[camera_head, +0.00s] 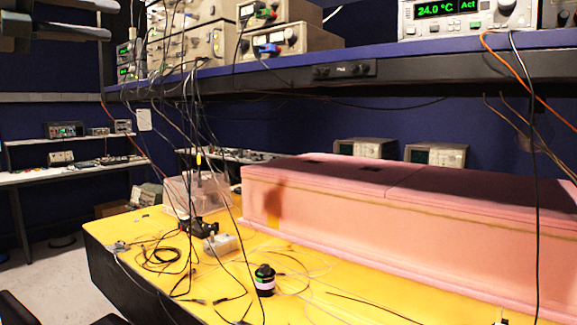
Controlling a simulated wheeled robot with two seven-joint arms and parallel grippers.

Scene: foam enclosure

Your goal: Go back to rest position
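The pink foam enclosure (400,225) is a long closed box on the right of the yellow bench top (345,300). Its lid is on. A small dark tip at the bottom edge of the head view seems to be my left gripper (240,322). Almost all of it is cut off, so I cannot tell if it is open or shut, and nothing shows held in it. I cannot make out my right gripper in this view.
A black cylinder with a pale band (264,281) stands on the bench among loose cables (160,255). A clear plastic box (197,193) stands behind. Cables hang from the instrument shelf (430,52) across the view. Another bench (65,175) is at the far left.

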